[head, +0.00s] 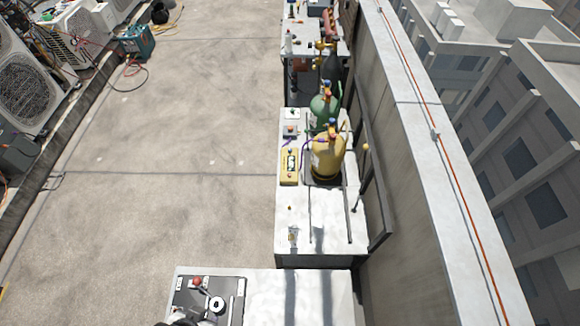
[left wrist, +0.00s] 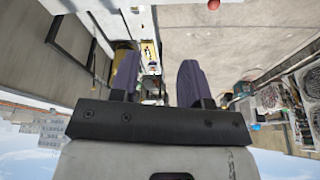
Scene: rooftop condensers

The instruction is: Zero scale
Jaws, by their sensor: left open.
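A yellow box with a display and small buttons (head: 289,166), seemingly the scale's readout, lies on the white bench (head: 290,222). To its right, a yellow cylinder (head: 326,155) stands upright on a dark platform (head: 311,181), apparently the scale's plate. The display is too small to read. My left gripper (left wrist: 157,62) is open in the left wrist view, with nothing visible between its dark fingers. A small yellow patch (left wrist: 148,50), perhaps the readout box, shows beyond the fingers. In the head view only a dark bit at the bottom edge may be this gripper. My right gripper is not seen.
A green cylinder (head: 323,108) and a small box with a red button (head: 290,131) stand farther along the bench. A nearer white table (head: 265,296) holds a dark panel (head: 181,295). A parapet wall (head: 405,185) bounds the right.

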